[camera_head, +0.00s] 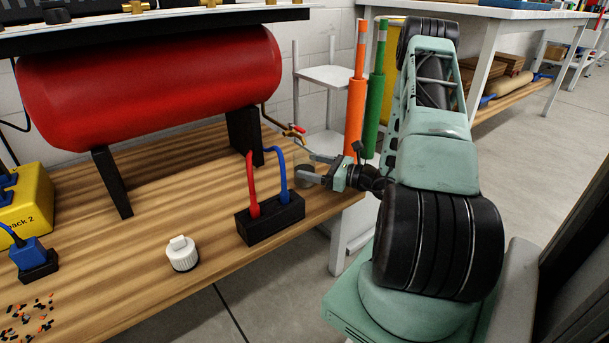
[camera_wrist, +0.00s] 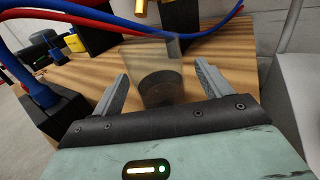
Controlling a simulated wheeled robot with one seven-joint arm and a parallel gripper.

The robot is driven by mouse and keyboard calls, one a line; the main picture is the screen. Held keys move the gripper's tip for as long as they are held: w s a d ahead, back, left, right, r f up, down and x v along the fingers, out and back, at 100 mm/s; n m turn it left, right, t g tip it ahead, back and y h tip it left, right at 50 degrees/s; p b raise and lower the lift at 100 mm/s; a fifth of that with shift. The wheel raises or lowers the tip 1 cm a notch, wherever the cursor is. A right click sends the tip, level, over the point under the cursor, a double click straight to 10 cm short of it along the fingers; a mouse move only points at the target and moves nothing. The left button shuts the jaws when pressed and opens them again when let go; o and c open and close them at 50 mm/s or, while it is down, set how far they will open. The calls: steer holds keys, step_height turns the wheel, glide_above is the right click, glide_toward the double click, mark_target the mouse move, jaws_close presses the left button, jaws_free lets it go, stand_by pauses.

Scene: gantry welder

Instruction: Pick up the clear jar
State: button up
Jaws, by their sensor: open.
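The clear jar (camera_wrist: 160,86) is see-through grey with a dark round bottom. In the wrist view it stands on the wooden bench top, ahead of my gripper (camera_wrist: 162,70). The two grey fingers are spread apart, one on each side of the jar in the picture. Neither finger visibly touches it. I cannot tell how deep the jar sits between them. In the head view my gripper (camera_head: 308,174) is over the bench's right end, and the jar is too small there to make out clearly.
A black block (camera_head: 271,219) with red and blue cables stands left of my gripper. A red tank (camera_head: 150,85) on black legs is behind. A white capped item (camera_head: 182,254) sits near the bench's front edge. Orange (camera_head: 355,115) and green (camera_head: 375,115) cylinders stand beyond the gripper.

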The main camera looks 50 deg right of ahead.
mark_target(299, 163)
steer(key=b+x, duration=0.2)
steer(key=x, duration=0.2)
steer(key=shift+w+a, duration=0.15)
steer(key=shift+a, duration=0.05)
steer(key=shift+c, duration=0.3)
steer(key=c, duration=1.1)
